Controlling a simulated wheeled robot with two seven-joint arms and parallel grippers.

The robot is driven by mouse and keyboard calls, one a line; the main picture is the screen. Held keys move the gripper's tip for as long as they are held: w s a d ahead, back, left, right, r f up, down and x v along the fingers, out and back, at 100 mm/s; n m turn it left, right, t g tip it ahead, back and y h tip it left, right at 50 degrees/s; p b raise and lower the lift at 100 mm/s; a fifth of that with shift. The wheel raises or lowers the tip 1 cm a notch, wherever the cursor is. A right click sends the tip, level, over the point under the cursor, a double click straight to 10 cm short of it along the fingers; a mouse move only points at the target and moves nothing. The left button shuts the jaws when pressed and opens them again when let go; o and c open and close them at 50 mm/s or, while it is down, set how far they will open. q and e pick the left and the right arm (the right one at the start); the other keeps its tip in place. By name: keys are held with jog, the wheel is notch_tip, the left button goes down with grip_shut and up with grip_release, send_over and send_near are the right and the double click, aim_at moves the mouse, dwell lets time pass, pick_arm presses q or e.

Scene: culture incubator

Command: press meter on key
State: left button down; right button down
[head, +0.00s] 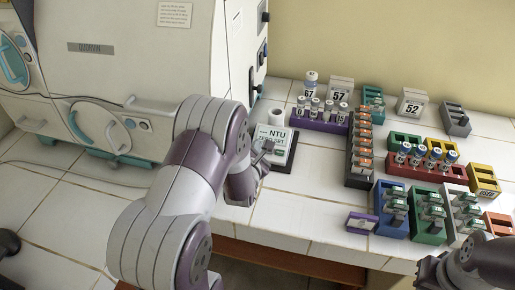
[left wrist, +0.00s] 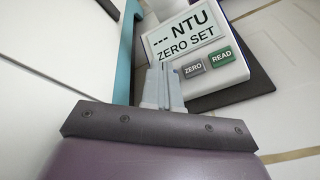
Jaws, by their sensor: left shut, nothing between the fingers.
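The meter (head: 281,138) is a white box on a dark base, with a screen reading "--- NTU ZERO SET". It also shows in the left wrist view (left wrist: 240,73), with a grey ZERO key (left wrist: 193,68) and a green READ key (left wrist: 221,56). No key marked "on" shows. My left gripper (head: 264,150) is shut and empty at the meter's near left side. In the left wrist view its fingertips (left wrist: 164,68) are beside the ZERO key, to its left; I cannot tell whether they touch the meter. My right gripper (head: 428,270) is partly in view at the bottom right.
The cream incubator (head: 120,60) fills the left. A white cup or roll (head: 276,116) stands behind the meter. A purple vial rack (head: 318,123), a dark rack of orange-labelled vials (head: 361,150) and several coloured racks stand to the right. White tiled bench is clear in front of the meter.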

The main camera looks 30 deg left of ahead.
pick_arm(q)
jog(key=shift+w+f, duration=0.15)
jog(key=shift+f, duration=0.15)
dwell(0.4)
jog(key=s+r+p, duration=0.3)
jog(key=r+p, duration=0.2)
jog(key=r, duration=0.1)
jog(key=shift+d, duration=0.35)
jog(key=shift+r, duration=0.1)
dwell(0.5)
